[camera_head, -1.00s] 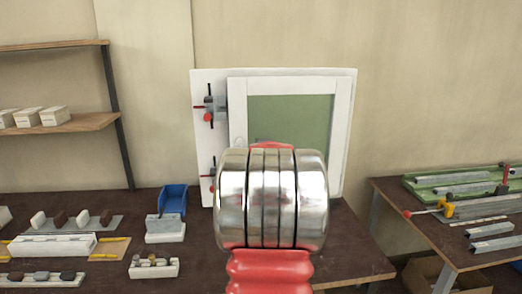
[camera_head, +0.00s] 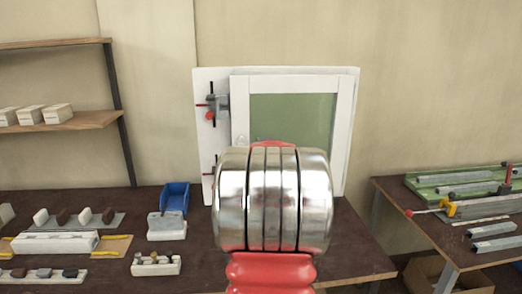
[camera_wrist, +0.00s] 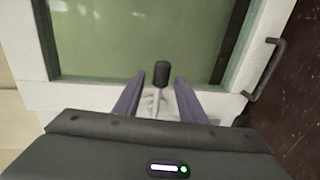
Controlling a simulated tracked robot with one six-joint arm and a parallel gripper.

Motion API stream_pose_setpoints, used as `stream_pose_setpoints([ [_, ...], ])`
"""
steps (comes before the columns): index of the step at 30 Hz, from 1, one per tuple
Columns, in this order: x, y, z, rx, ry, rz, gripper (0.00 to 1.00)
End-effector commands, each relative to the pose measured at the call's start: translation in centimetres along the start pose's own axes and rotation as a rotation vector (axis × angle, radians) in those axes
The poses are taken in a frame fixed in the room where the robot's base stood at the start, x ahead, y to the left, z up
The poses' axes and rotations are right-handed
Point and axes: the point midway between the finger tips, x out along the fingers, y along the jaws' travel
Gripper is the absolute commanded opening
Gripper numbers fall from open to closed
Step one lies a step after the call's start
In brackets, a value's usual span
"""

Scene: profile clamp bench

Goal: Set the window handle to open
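The window (camera_head: 348,120) stands upright at the back of the bench, with a white frame and a green pane. In the wrist view the window frame (camera_wrist: 90,95) crosses the picture below the pane (camera_wrist: 110,40). The window handle (camera_wrist: 161,75) has a pale stem and a dark end that points up the picture over the pane's edge. My gripper (camera_wrist: 158,92) is open, with one finger on each side of the handle's stem. I cannot tell whether either finger touches it. In the head view my arm hides the gripper and the lower part of the window.
A dark bar handle (camera_wrist: 266,70) is on the frame's right in the wrist view. Clamps (camera_head: 216,108) sit on the board left of the window. A blue bin (camera_head: 174,197) and white blocks occupy the bench's left. A second bench (camera_head: 450,240) with metal profiles stands right.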

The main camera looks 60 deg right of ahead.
Motion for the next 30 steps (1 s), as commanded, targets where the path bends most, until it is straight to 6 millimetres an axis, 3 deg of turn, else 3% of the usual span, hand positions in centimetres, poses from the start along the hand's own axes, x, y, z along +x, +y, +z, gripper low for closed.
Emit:
stream_pose_setpoints([
  [30,-11.7,-0.1,-0.1,-0.002,0.0,0.001,0.37],
])
